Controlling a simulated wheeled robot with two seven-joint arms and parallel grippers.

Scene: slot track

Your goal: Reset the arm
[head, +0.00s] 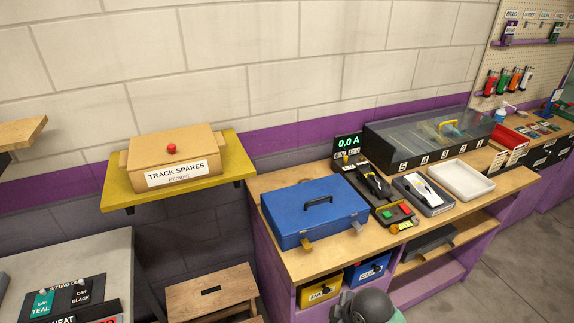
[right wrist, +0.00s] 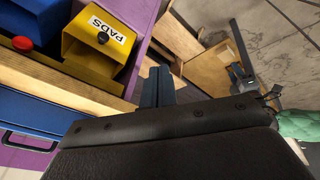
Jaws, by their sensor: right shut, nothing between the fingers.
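My right gripper (right wrist: 157,86) shows in the right wrist view as two dark fingers lying together, with nothing between them. It is in front of the wooden shelving, to the right of a yellow bin (right wrist: 98,45) labelled PADS, and looks apart from it. In the head view neither gripper can be made out; a dark rounded part at the bottom edge looks like part of my arm. My left gripper is in neither view.
A wooden bench (head: 283,258) carries a blue case (head: 315,212), a clear-lidded box (head: 425,137) and a white tray (head: 460,180). Yellow (head: 320,290) and blue (head: 367,270) bins sit below. A TRACK SPARES box (head: 172,150) stands on a yellow shelf (head: 122,198). A wooden stool (head: 212,292) stands left.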

